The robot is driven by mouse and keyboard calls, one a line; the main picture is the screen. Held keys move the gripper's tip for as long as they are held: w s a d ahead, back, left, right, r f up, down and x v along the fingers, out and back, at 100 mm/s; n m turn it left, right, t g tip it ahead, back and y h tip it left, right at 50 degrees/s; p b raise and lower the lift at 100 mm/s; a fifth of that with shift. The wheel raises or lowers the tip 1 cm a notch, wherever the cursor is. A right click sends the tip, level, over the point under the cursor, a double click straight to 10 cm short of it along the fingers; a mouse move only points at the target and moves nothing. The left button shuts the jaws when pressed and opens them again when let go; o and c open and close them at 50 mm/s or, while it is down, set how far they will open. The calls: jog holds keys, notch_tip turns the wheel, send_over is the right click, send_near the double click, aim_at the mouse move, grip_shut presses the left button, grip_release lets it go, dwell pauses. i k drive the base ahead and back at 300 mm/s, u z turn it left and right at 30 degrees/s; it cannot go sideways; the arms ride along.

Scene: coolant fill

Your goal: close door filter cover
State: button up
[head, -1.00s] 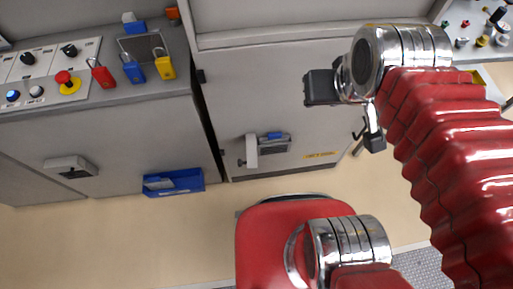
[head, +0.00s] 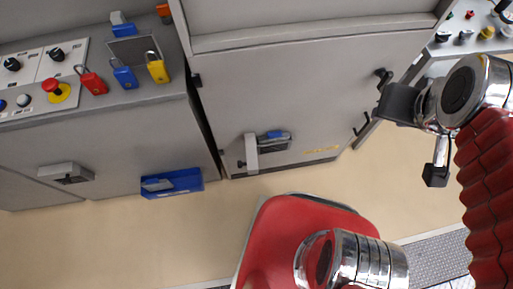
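A filter unit sits low on the grey cabinet door (head: 300,95). Its pale cover (head: 251,153) looks like a narrow upright plate standing out from the door, so it appears swung open. A dark recess with a blue part (head: 272,140) shows beside it on the right. My gripper (head: 402,103) is at the right, in front of the door's right edge, apart from the cover and up and to the right of it. Dark blocks show at the arm's end, but its fingers cannot be made out clearly. I see nothing held in it.
A control desk with a red button (head: 55,91) and several coloured padlocks (head: 124,76) stands at the left. A blue bin (head: 172,183) hangs below. Black handles (head: 383,75) are by the door's right edge. Floor (head: 200,220) in front is clear.

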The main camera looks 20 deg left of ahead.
aim_at(251, 162)
jog(key=z, duration=0.65)
jog(key=k, duration=1.55)
jog(key=u, duration=1.05)
jog(key=i, duration=0.95)
